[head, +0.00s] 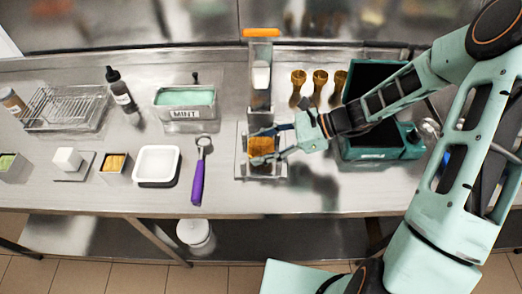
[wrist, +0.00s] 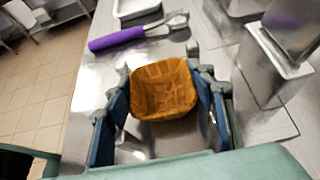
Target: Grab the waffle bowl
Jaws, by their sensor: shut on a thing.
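The waffle bowl (head: 261,146) is golden brown and squarish. In the head view it is at the front of a metal stand, partly covered by my gripper (head: 270,143). In the wrist view the bowl (wrist: 163,90) sits between the two blue-lined fingers of my gripper (wrist: 163,75), its open top facing the camera. My gripper is shut on it, one finger on each side. The bowl's underside is hidden, so I cannot tell whether it touches the surface below.
The metal stand (head: 242,172) and its orange-handled upright (head: 261,54) are close by. Brown cones (head: 320,82) stand behind. A purple-handled scoop (head: 197,180), white tray (head: 156,166) and mint tub (head: 187,113) lie left. The front counter edge is clear.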

